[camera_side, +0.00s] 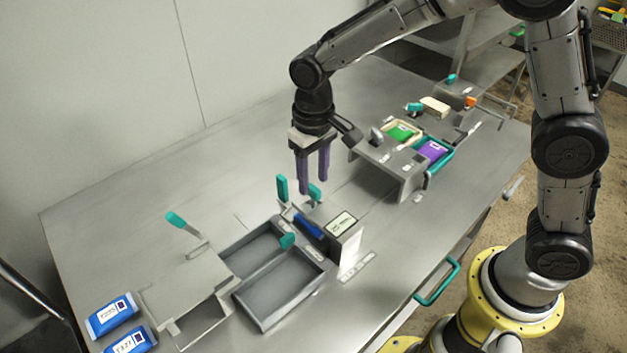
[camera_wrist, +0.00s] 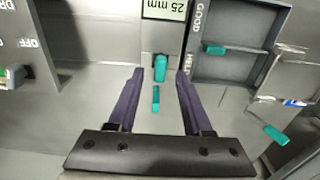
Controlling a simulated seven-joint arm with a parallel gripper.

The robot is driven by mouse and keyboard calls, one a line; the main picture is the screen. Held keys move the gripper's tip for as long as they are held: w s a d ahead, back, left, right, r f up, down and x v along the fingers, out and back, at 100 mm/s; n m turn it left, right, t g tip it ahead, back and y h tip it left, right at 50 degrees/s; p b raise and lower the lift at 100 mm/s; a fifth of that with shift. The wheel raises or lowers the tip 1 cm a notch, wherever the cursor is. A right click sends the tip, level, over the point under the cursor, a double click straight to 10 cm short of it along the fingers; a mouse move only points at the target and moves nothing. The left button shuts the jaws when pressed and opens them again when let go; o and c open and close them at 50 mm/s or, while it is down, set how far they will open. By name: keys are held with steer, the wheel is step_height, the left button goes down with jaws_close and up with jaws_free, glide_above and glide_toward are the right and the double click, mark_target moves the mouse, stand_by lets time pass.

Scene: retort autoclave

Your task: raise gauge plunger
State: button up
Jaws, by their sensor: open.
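The gauge (camera_side: 342,222) is a grey block with a "25 mm" display on the table. Its display also shows at the top of the wrist view (camera_wrist: 165,9). Two teal handles, one taller (camera_side: 282,188) and one shorter (camera_side: 315,193), stand beside it; which one is the plunger I cannot tell. In the wrist view, a teal handle (camera_wrist: 160,72) lies between my fingertips in the picture, with a smaller teal piece (camera_wrist: 155,99) below it. My gripper (camera_side: 314,184) is open and empty, its purple fingers pointing down above the handles. Contact with them is not visible.
A two-compartment grey tray (camera_side: 262,320) lies in front of the gauge. A grey box with a teal lever (camera_side: 177,220) and blue pouches (camera_side: 111,314) are at the left. A fixture with green and purple packs (camera_side: 432,150) stands at right. The table behind the tray is clear.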

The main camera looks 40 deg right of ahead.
steer(key=shift+f, duration=0.85)
steer(key=shift+c, duration=0.2)
jaws_close()
